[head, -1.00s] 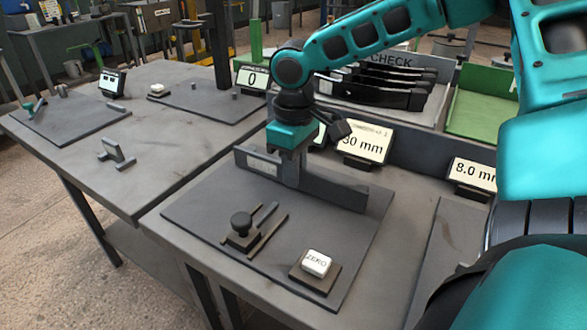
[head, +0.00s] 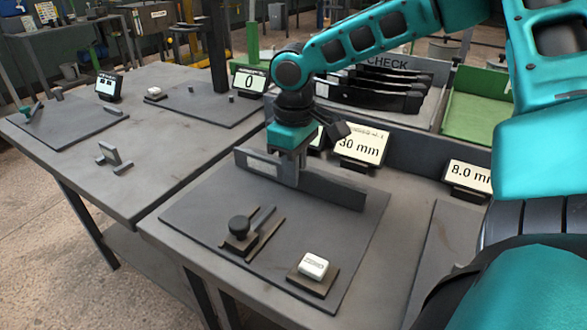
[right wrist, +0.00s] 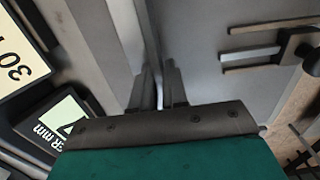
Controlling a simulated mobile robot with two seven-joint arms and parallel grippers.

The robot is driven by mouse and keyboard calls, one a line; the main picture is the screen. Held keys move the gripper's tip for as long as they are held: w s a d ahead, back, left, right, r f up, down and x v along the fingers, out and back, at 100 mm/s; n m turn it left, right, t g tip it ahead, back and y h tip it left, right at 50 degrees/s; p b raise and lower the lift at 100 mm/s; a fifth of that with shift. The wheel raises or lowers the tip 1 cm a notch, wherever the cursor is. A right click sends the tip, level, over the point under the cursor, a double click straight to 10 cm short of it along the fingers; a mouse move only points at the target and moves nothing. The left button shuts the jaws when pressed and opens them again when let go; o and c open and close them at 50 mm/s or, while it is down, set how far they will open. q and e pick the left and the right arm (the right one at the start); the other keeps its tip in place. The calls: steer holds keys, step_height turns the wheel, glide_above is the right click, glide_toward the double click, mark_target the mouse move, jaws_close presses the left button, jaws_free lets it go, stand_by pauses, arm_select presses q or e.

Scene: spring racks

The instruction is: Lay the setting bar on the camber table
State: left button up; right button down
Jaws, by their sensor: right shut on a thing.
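The setting bar, a long dark grey bar (head: 335,188) with a pale label near its left end, stands on edge over the dark flat plate (head: 205,212) on the near bench. I take this plate as the camber table, but no name on it shows. My right gripper (head: 290,168) points down and is shut on the bar near its middle. In the right wrist view the bar (right wrist: 146,45) runs up between the two fingers (right wrist: 160,88). I cannot tell whether its lower edge touches the plate. My left gripper is not in view.
On the plate sit a black-knobbed slide block (head: 240,230) and a white button (head: 313,266) on a dark base. A 30 mm display (head: 362,146) and an 8.0 mm display (head: 468,178) stand behind. A rack of black bars (head: 370,92) and a green tray (head: 475,110) lie beyond.

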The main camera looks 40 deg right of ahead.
steer(key=shift+f, duration=0.15)
stand_by(0.3)
steer(key=c, duration=1.1)
jaws_free()
steer(key=shift+o, duration=0.4)
steer(key=shift+f, duration=0.15)
steer(key=o, duration=0.4)
steer(key=shift+o, duration=0.2)
steer(key=shift+r, duration=0.2)
